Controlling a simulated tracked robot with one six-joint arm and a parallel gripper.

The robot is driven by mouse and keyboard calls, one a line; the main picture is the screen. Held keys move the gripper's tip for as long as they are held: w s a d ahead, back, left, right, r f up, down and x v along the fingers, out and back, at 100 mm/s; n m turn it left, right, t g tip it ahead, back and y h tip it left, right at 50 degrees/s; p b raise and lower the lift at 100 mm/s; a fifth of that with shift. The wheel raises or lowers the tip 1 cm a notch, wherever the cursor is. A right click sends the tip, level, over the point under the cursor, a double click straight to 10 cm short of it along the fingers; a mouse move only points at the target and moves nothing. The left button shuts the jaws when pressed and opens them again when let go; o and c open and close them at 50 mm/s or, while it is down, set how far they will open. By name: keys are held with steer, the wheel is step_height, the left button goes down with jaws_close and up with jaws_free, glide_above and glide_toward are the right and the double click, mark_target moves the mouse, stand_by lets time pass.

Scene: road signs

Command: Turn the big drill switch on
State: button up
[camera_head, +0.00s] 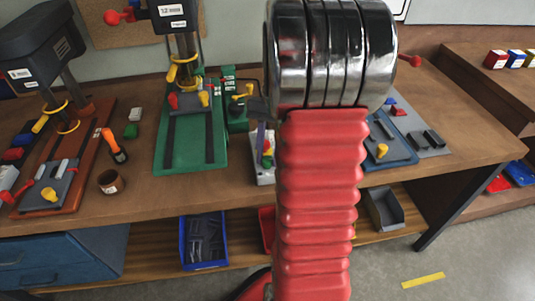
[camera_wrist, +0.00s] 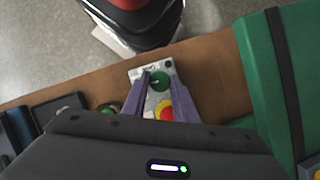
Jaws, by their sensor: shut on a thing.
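A light grey switch box (camera_wrist: 140,72) lies at the bench edge in the wrist view, with a round green knob (camera_wrist: 160,80) and a red button on yellow (camera_wrist: 166,110). The box also shows in the head view (camera_head: 263,177), partly behind my red arm. My gripper (camera_wrist: 161,84) has two purple fingers, one on each side of the green knob, and is shut on it. In the head view one purple finger (camera_head: 261,137) shows over the box; the rest is hidden by my arm. The knob's exact turn angle is hard to tell.
A drill press on a green base (camera_head: 190,152) stands left of the box. Another on an orange-brown base (camera_head: 88,150) is farther left. A blue plate (camera_head: 396,152) lies right of my arm.

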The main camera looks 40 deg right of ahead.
steer(key=n, duration=0.2)
steer(key=n+g+h, duration=0.1)
steer(key=n, duration=0.1)
steer(key=shift+w+a+n, duration=0.1)
steer(key=shift+w+n, duration=0.2)
steer(key=shift+w, duration=0.1)
steer(key=shift+a+n+g+h, duration=0.1)
steer(key=shift+n+g+h, duration=0.5)
steer(key=shift+n, duration=1.1)
steer(key=shift+s, duration=0.1)
steer(key=o, duration=1)
steer(key=v, duration=1.3)
steer(key=shift+a+r, duration=0.15)
steer(key=shift+r, duration=0.2)
